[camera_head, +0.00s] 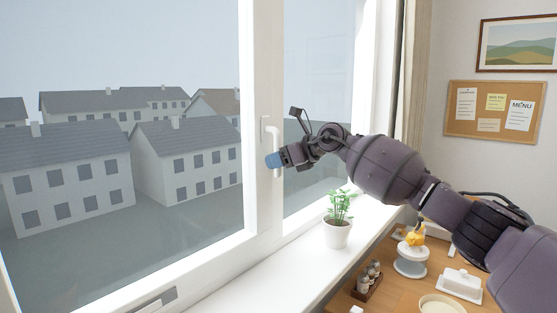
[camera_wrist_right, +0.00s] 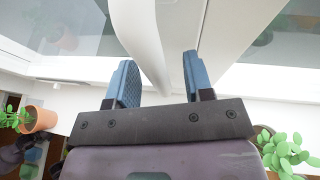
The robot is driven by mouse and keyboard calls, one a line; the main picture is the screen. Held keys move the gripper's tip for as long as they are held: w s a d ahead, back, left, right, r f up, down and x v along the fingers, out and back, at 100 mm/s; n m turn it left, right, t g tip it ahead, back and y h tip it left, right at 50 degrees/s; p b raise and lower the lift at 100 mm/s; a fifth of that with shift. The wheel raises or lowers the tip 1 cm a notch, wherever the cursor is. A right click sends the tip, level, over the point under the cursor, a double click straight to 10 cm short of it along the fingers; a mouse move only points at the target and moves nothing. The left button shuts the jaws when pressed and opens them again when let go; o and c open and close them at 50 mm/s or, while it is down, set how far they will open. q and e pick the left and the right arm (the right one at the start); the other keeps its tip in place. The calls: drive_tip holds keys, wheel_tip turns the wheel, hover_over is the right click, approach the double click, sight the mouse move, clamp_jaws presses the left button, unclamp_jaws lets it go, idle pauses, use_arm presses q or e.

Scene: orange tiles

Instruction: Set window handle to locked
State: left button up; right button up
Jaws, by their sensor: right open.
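The white window handle (camera_head: 275,132) is on the white upright frame between two panes in the head view. Its grip appears to point down, partly covered by my right gripper (camera_head: 275,160). In the right wrist view, the handle (camera_wrist_right: 146,38) runs down from the top edge towards the gap between the blue fingers of my right gripper (camera_wrist_right: 160,68). These fingers are apart, one on each side of the handle's lower part. I cannot tell whether either touches it. My left gripper is in neither view.
A potted plant (camera_head: 338,228) stands on the white sill (camera_head: 240,288) below my right arm. A wooden table with a cake stand (camera_head: 411,262), a butter dish (camera_head: 461,284) and a shaker rack (camera_head: 367,281) is at the lower right. A cork board (camera_head: 494,112) hangs on the wall.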

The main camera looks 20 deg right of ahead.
drive_tip(key=v, duration=1)
drive_tip(key=shift+s+d, duration=0.25)
drive_tip(key=shift+r, duration=0.1)
